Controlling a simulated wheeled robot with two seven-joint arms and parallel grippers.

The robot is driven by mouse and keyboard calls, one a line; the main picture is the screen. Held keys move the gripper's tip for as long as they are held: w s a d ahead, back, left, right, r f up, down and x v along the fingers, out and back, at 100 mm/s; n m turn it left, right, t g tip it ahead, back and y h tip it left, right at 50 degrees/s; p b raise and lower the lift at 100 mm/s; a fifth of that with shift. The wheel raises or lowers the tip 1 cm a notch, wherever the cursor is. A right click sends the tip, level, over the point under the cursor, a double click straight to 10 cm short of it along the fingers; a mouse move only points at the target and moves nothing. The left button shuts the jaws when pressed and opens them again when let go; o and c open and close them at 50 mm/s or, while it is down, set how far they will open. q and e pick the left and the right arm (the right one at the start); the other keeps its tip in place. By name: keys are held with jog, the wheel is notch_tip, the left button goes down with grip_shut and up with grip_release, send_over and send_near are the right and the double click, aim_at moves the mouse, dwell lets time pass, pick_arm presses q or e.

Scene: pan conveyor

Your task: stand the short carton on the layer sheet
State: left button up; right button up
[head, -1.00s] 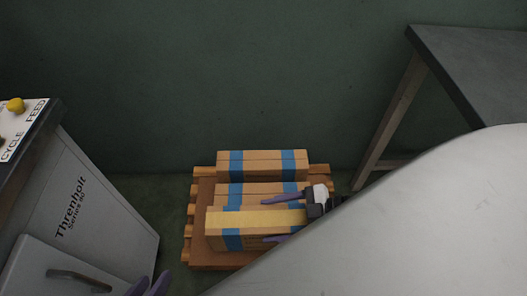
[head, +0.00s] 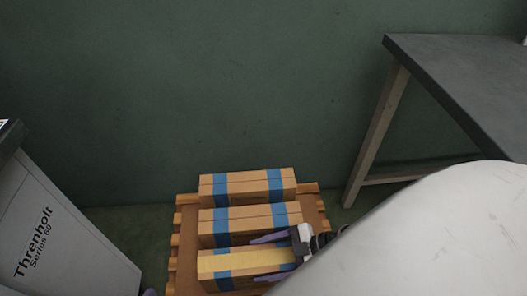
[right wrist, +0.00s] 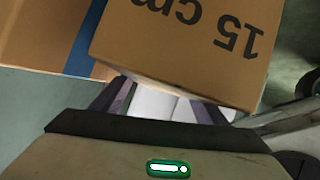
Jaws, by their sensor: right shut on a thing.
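My right gripper (head: 254,260) is shut on a cardboard carton (head: 225,262) with a yellowish top and a blue band. In the right wrist view this carton (right wrist: 185,40) fills the upper middle, with "15 cm" printed on its face. It is over the front part of the brown layer sheet (head: 191,226); whether it touches the sheet cannot be told. My white arm hides its right end. My left gripper (head: 150,292) shows only as a purple tip at the bottom edge.
Two other blue-banded cartons, the middle one (head: 250,225) and the rear one (head: 247,188), lie behind on the wooden pallet (head: 176,240). A dark-topped table (head: 450,80) stands right and a grey Threnholt cabinet (head: 70,255) left. A green wall is behind.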

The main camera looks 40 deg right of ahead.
aim_at(286, 259)
jog(key=o, duration=2.1)
jog(key=shift+s+r, duration=0.1)
jog(key=p+v, duration=0.1)
jog(key=v, duration=0.5)
jog(key=shift+s+d+r, duration=0.1)
jog(key=shift+s+d, duration=0.05)
jog(key=shift+d, duration=0.05)
jog(key=shift+s+d+r, duration=0.15)
jog(key=shift+s+d, duration=0.05)
jog(key=shift+d, duration=0.15)
pick_arm(q)
jog(key=shift+s+a+f+g+y, duration=0.15)
jog(key=shift+a+f+g+y, duration=0.05)
jog(key=shift+f, duration=0.25)
jog(key=shift+s+a+f+g+y, duration=0.1)
jog(key=shift+a+f+g+y, duration=0.1)
jog(key=shift+f, duration=0.25)
jog(key=shift+w+r, duration=0.1)
jog(key=shift+r, duration=0.05)
